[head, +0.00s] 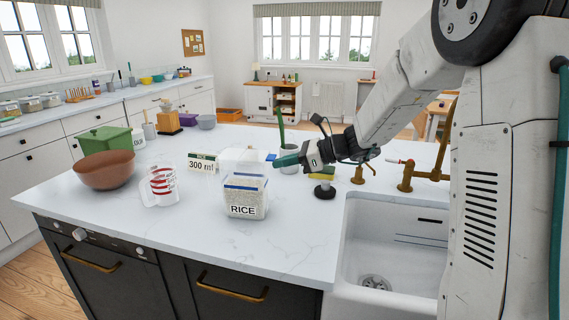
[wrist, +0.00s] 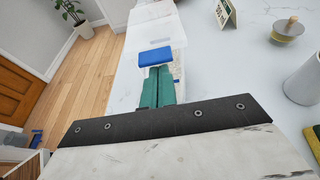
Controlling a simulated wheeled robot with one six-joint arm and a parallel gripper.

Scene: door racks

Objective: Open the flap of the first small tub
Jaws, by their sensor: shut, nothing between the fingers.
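A clear small tub labelled RICE (head: 245,211) stands upright on the white counter, with a blue strip along its upper edge. A pale see-through panel or container (head: 237,160) shows directly behind it; I cannot tell whether it is the raised flap or a second tub. A small blue piece (head: 271,157) shows at its right, and a blue tab (wrist: 155,57) lies just ahead of the fingertips in the wrist view. My gripper (head: 278,162) is shut and empty, its teal fingers (wrist: 157,72) close beside this tab. Contact is unclear.
A measuring jug (head: 160,187), a brown bowl (head: 105,170) and a 300 ml sign (head: 202,164) stand to the left. A white sink (head: 395,250) and brass tap (head: 407,180) are at right. The counter in front of the tub is clear.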

